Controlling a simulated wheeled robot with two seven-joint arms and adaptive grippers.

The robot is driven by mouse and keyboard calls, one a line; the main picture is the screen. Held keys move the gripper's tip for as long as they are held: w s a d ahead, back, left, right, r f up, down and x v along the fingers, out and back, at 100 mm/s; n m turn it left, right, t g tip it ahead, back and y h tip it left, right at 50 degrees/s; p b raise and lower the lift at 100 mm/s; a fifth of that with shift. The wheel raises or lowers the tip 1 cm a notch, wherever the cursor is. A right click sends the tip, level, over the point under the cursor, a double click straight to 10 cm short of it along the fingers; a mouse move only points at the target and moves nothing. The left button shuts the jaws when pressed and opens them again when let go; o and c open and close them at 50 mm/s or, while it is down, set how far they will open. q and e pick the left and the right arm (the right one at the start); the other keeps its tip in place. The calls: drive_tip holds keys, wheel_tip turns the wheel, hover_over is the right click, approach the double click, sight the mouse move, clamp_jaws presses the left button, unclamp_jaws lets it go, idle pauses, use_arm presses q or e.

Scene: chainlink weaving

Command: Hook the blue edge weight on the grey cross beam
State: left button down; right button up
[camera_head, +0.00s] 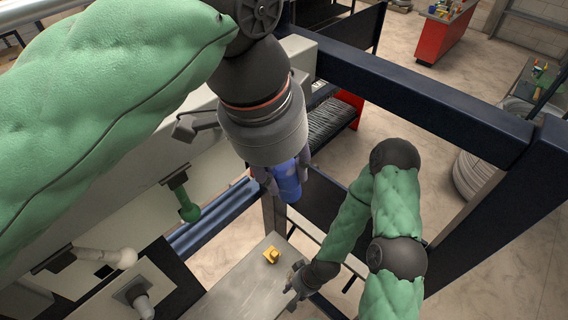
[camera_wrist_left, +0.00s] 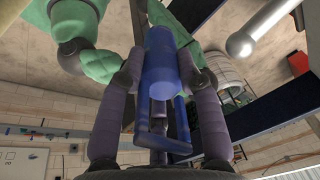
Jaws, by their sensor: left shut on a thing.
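The blue edge weight (camera_head: 288,184) is a blue cylinder with a bent blue hook frame. My left gripper (camera_head: 283,171) is shut on it and holds it in the air. In the left wrist view the weight (camera_wrist_left: 163,62) sits between the two fingers of my left gripper (camera_wrist_left: 160,90), with its bent frame towards the camera. My right gripper (camera_head: 296,283) is low, beside a grey table top; its finger gap is too small to judge. I cannot tell which bar is the grey cross beam; my left arm hides part of the middle.
A yellow piece (camera_head: 272,254) lies on the grey table top (camera_head: 235,290). Blue-grey rails (camera_head: 215,217) run left of the weight. A dark frame beam (camera_head: 425,100) crosses the upper right. Green (camera_head: 188,211) and white (camera_head: 105,258) knobs stick out from the machine at left.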

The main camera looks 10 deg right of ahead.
use_arm(q)
drive_tip(key=shift+w+a, duration=0.45)
drive_tip(key=shift+w, duration=0.25)
drive_tip(key=shift+a, duration=0.2)
drive_tip(key=shift+w+a+r, duration=0.1)
drive_tip(key=shift+a, duration=0.05)
drive_tip(key=shift+w+a, duration=0.15)
drive_tip(key=shift+w, duration=0.45)
idle(0.5)
drive_tip(key=w+a, duration=0.1)
drive_tip(key=w, duration=0.1)
drive_tip(key=w+a, duration=0.2)
idle(1.2)
drive_tip(key=shift+w+a+r, duration=0.1)
idle(0.6)
drive_tip(key=shift+f, duration=0.3)
